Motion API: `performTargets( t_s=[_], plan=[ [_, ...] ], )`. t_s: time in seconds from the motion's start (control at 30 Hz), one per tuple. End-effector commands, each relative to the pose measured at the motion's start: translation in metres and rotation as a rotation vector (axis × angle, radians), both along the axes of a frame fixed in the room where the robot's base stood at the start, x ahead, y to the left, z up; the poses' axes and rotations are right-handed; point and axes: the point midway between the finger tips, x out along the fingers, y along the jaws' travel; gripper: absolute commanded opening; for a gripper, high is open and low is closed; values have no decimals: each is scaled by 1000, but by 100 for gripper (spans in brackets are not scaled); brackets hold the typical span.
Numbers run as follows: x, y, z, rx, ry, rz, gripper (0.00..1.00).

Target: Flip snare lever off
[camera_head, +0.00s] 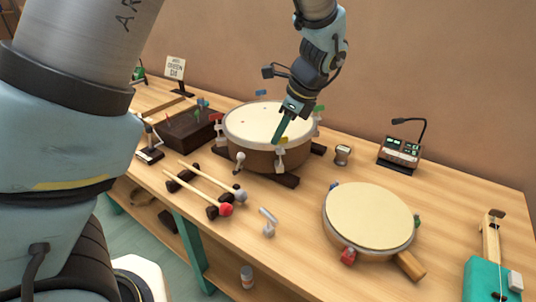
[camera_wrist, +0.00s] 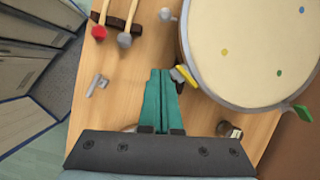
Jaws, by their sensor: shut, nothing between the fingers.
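The snare drum (camera_head: 262,122) stands on dark wooden supports at the back of the bench, with coloured clips around its rim. Its pale head (camera_wrist: 250,45) fills the upper right of the wrist view. My gripper (camera_head: 275,142) is shut and empty, fingers pointing down over the drum's near rim. In the wrist view the shut teal fingertips (camera_wrist: 160,72) are just left of a yellow and white fitting (camera_wrist: 184,77) on the drum's side. A white-knobbed lever-like piece (camera_head: 240,161) stands at the drum's front left. I cannot tell which piece is the snare lever, or whether the fingers touch the fitting.
A frame drum (camera_head: 368,217) lies to the right, and two mallets (camera_head: 208,186) rest on dark blocks at front left. A white bent piece (camera_head: 267,222) stands near the front edge. A small cup (camera_head: 342,154) and a console (camera_head: 400,152) are right of the snare drum.

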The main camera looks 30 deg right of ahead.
Motion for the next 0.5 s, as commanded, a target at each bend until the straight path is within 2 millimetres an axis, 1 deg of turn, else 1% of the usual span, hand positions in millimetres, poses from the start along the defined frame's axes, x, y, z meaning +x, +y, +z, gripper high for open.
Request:
performTargets(
  t_s=[0.03,0.4,0.5],
  plan=[
    [-1,-2,0,4,-2,-11,0],
    [-1,-2,0,3,-1,-9,0],
    [0,0,-4,5,0,-8,0]
  ],
)
